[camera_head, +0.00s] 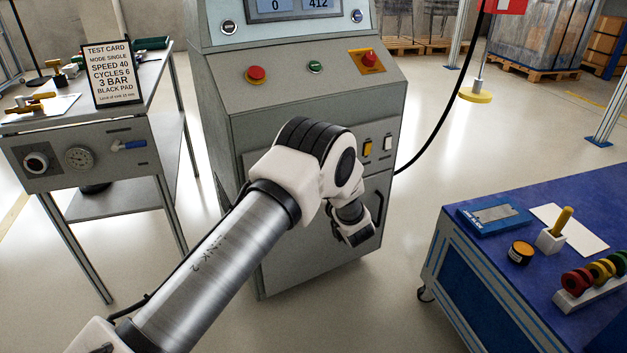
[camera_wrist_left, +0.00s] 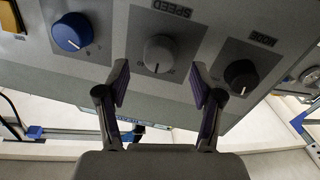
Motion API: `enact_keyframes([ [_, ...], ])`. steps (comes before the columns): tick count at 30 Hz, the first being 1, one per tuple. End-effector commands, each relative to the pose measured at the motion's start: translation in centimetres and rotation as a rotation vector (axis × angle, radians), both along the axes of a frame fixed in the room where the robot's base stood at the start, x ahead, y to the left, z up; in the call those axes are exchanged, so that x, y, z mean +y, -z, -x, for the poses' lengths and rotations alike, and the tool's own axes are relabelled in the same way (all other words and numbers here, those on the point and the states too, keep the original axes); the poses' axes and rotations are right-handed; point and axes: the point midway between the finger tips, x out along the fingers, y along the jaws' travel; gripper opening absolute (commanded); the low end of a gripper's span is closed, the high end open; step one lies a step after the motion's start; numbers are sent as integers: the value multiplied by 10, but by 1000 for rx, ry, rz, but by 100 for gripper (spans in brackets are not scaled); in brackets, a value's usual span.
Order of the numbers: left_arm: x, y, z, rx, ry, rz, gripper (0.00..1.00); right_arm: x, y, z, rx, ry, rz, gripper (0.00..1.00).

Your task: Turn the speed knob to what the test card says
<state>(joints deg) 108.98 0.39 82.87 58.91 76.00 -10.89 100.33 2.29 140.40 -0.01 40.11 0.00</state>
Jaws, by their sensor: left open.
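The test card (camera_head: 110,74) stands on the left bench and reads mode single, speed 40, cycles 6, 3 bar, black pad. The grey speed knob (camera_wrist_left: 160,53) is on the machine's panel, upside down in the left wrist view, under the label SPEED. My left gripper (camera_wrist_left: 160,86) is open; its fingers are on either side of the knob's line and seem apart from it. In the head view my left arm hides the knobs, and the fingers are not clear. My right gripper is not in view.
A black mode knob (camera_wrist_left: 241,76) and a blue knob (camera_wrist_left: 72,31) flank the speed knob closely. The machine (camera_head: 300,90) has red buttons and rocker switches. A blue cart (camera_head: 480,290) stands at right; a bench (camera_head: 85,150) stands at left.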

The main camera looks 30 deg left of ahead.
Motion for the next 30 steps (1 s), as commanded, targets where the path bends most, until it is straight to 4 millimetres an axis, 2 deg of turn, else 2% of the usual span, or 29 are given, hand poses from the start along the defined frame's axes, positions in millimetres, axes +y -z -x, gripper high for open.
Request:
enact_keyframes([
  [3,18,3,-11,-1,-2,1,66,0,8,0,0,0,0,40],
  [6,26,2,-16,1,-1,1,66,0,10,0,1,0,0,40],
  [13,27,1,-18,2,1,0,66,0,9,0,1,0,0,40],
  [14,27,1,-18,2,1,0,63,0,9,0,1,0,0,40],
  [18,27,1,-18,3,1,0,13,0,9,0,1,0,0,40],
  [19,27,1,-18,2,1,0,6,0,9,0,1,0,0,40],
  [30,27,0,-18,27,1,-13,6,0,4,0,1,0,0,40],
])
